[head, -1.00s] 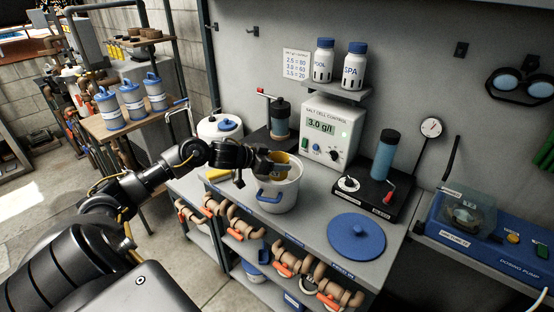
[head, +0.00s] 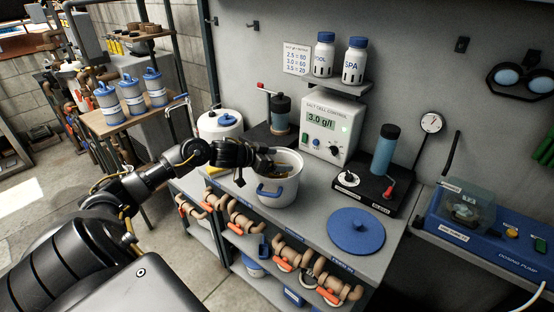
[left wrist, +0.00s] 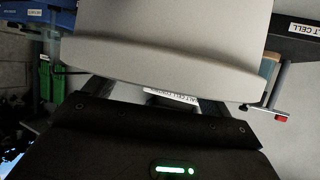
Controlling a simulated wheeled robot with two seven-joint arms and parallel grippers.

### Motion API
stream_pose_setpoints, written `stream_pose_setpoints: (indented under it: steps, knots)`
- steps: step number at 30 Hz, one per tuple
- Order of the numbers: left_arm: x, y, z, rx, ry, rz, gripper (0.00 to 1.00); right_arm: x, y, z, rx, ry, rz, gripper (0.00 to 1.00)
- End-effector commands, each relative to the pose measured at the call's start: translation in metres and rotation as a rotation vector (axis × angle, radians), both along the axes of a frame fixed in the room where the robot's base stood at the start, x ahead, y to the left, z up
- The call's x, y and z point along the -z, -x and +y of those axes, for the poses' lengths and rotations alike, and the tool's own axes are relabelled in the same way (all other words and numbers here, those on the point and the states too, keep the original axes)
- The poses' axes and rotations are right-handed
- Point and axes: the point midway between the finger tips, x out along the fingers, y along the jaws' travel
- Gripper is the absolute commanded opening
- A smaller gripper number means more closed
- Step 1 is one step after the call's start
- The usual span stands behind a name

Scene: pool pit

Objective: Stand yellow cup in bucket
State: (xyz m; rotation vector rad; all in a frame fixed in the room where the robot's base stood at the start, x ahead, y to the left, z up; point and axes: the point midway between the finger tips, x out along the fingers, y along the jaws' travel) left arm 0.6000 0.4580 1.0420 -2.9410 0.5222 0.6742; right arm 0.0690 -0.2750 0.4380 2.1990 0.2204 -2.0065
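The white bucket (head: 285,190) with its blue handle stands on the grey bench. A dull yellow part of the cup (head: 266,167) shows inside the bucket, low behind the near rim and partly under my gripper; whether it is upright I cannot tell. My left gripper (head: 268,153) is over the bucket's mouth at its left side. In the left wrist view its two fingers (left wrist: 155,97) stand apart, with a label showing between them and no cup seen there. A large pale surface fills the top of that view. My right gripper is not in view.
The round blue lid (head: 356,231) lies on the bench at right. The salt cell control box (head: 330,127) stands behind the bucket, a white lidded container (head: 219,128) behind left. A black stand with a blue cylinder (head: 385,150) is at right.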

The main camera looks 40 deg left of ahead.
Motion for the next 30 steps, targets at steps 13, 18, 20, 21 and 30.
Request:
stream_pose_setpoints:
  steps: [13, 18, 20, 21, 30]
  knots:
    - [-0.017, -0.001, 0.001, 0.000, -0.003, -0.003, 0.84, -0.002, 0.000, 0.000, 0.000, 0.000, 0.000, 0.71]
    - [-0.023, 0.029, 0.011, 0.002, -0.008, 0.003, 0.84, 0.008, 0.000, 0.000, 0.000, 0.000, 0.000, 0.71]
    - [-0.026, 0.037, 0.015, -0.001, -0.006, 0.004, 0.84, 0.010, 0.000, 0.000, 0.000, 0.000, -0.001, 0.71]
    - [-0.029, 0.043, 0.017, -0.002, -0.005, 0.005, 0.84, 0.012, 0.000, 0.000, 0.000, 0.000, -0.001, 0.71]
    - [-0.047, 0.074, 0.027, 0.000, -0.001, 0.004, 0.84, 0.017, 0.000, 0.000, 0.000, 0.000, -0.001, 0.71]
